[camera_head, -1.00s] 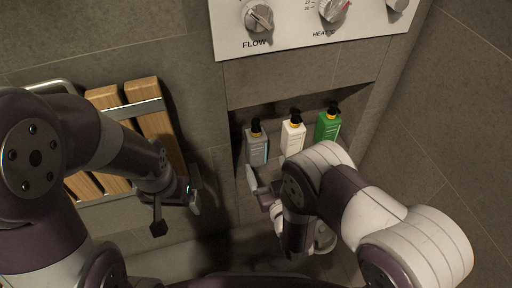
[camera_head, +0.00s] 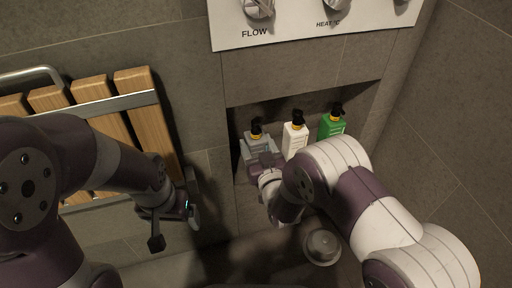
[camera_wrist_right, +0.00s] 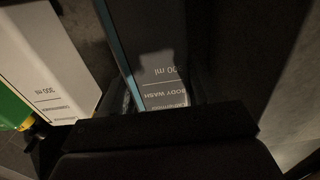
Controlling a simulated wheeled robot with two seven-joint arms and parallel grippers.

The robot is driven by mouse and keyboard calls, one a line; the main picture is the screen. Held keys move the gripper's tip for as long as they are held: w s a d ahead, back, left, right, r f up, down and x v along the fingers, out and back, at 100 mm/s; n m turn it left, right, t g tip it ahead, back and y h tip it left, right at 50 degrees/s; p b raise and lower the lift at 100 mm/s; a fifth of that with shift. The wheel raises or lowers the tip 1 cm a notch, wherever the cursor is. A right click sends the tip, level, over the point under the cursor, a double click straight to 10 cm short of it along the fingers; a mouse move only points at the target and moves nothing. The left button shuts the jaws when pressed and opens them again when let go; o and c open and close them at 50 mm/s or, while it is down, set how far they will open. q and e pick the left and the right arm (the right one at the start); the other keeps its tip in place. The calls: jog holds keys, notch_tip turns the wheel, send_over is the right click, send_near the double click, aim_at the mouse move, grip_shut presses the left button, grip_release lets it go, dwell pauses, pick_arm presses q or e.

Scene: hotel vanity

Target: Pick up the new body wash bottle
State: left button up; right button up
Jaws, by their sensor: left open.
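The grey body wash bottle (camera_head: 257,143), with a black pump and yellow collar, stands upright at the left of the wall niche. My right gripper (camera_head: 263,158) is at this bottle, with its fingers around the lower body. In the right wrist view the bottle (camera_wrist_right: 158,72) fills the space between the fingers, and its "BODY WASH" label reads upside down. Whether the fingers press on it is unclear. My left gripper (camera_head: 175,215) is open and empty, in front of the wall below the wooden slats.
A white bottle (camera_head: 295,138) and a green bottle (camera_head: 331,125) stand to the right in the same niche (camera_head: 238,117). A control panel (camera_head: 300,28) is above. A folded wooden seat (camera_head: 140,110) is at left. A round metal fitting (camera_head: 322,246) lies below.

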aim_at(257, 133)
jog(key=shift+c, duration=0.5)
notch_tip(257, 133, up, 5)
jog(key=p, duration=0.4)
jog(key=shift+r, duration=0.15)
jog(key=s+d+r+p, duration=0.5)
jog(key=s+p, duration=0.1)
jog(key=s, duration=0.4)
jog(key=shift+s+r, duration=0.25)
jog(key=shift+r, duration=0.15)
jog(key=shift+d, duration=0.1)
